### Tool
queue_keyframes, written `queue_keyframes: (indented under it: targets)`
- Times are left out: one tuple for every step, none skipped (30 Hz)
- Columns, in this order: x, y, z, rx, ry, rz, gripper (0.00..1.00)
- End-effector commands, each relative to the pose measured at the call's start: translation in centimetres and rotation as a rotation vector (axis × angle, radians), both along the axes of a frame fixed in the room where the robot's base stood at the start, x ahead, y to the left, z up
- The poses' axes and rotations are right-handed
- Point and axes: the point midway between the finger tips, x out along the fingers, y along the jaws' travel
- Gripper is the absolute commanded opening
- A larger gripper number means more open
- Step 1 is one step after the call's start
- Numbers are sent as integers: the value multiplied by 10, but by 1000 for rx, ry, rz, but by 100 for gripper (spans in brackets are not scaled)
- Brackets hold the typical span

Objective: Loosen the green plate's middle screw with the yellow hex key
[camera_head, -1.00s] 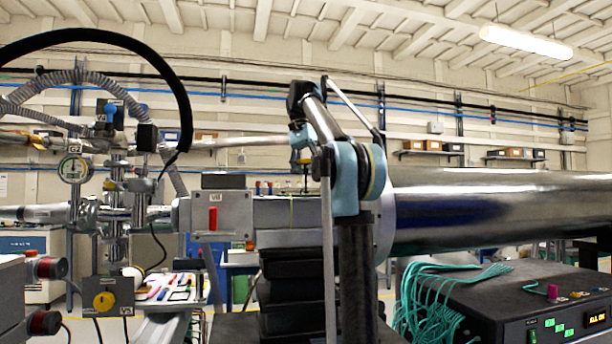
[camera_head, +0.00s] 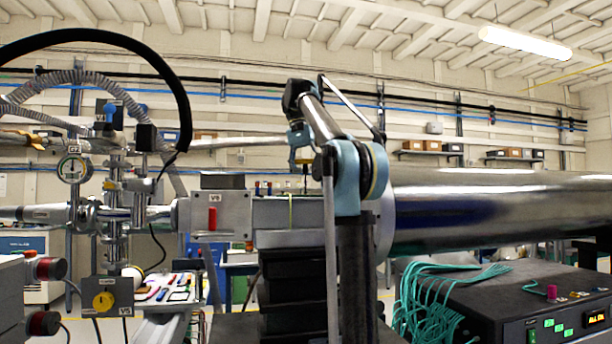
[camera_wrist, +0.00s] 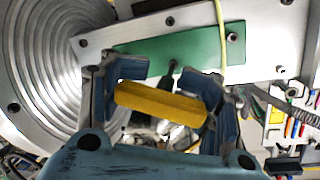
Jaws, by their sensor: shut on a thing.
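The green plate (camera_wrist: 205,52) lies on a silver beam in the wrist view, with a dark screw at its right end (camera_wrist: 232,37). My gripper (camera_wrist: 162,95) is shut on the yellow hex key (camera_wrist: 160,103), its two blue-grey fingers at the ends of the yellow handle. A dark shaft tip shows beyond the handle, at the middle of the plate. It covers the middle screw, and I cannot tell whether it is seated. In the head view my gripper (camera_head: 301,158) is above the beam, with the thin dark key shaft (camera_head: 305,184) pointing down.
A yellow-green cable (camera_wrist: 221,45) crosses the plate's right part. A ridged round flange (camera_wrist: 50,65) is at the left of the wrist view. In the head view a large steel tube (camera_head: 500,210) runs right, and a black controller (camera_head: 510,300) with green cables stands below it.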

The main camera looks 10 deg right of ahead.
Motion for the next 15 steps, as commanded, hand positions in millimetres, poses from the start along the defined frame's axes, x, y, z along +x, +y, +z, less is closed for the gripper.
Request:
queue_keyframes:
  targets:
    - [0, 0, 0, 0, 0, 1, 0]
    - [0, 0, 0, 0, 0, 0, 0]
    - [0, 0, 0, 0, 0, 0, 0]
    - [0, 0, 0, 0, 0, -1, 0]
    - [0, 0, 0, 0, 0, -1, 0]
    - [0, 0, 0, 0, 0, -1, 0]
    - [0, 0, 0, 0, 0, -1, 0]
    - [0, 0, 0, 0, 0, -1, 0]
    - [0, 0, 0, 0, 0, 2, 0]
    - [0, 0, 0, 0, 0, 10, 0]
    - [0, 0, 0, 0, 0, 23, 0]
    - [0, 0, 0, 0, 1, 50, 0]
    - [0, 0, 0, 0, 0, 76, 0]
    - [0, 0, 0, 0, 0, 107, 0]
    - [0, 0, 0, 1, 0, 151, 0]
